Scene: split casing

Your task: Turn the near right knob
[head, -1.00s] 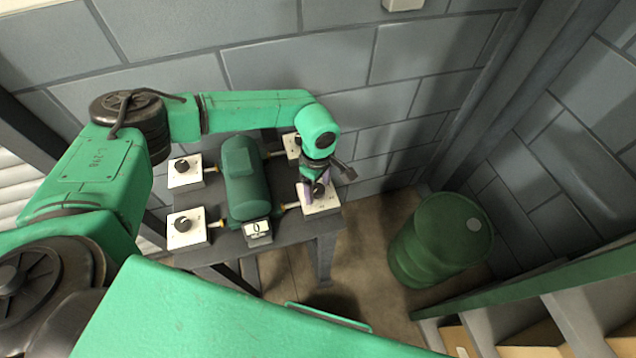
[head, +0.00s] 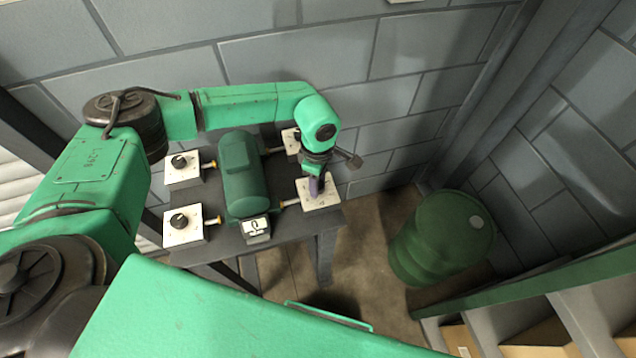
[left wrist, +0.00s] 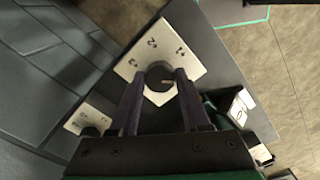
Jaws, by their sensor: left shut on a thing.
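The near right knob is a dark round knob (left wrist: 160,78) on a white plate (left wrist: 188,46) with printed numerals. In the left wrist view it sits between the two fingers of my left gripper (left wrist: 160,84), which is shut on it. A pale pointer mark on the knob points toward the right of that view. In the head view my left gripper (head: 316,187) comes down on the near right plate (head: 326,201) and hides most of the knob. My right gripper is not in view.
A green motor-like casing (head: 240,170) stands mid-table, with a small display (head: 256,227) in front. Other knob plates are at near left (head: 183,236), far left (head: 180,178) and far right (head: 288,138). A green barrel (head: 440,240) stands on the floor at right.

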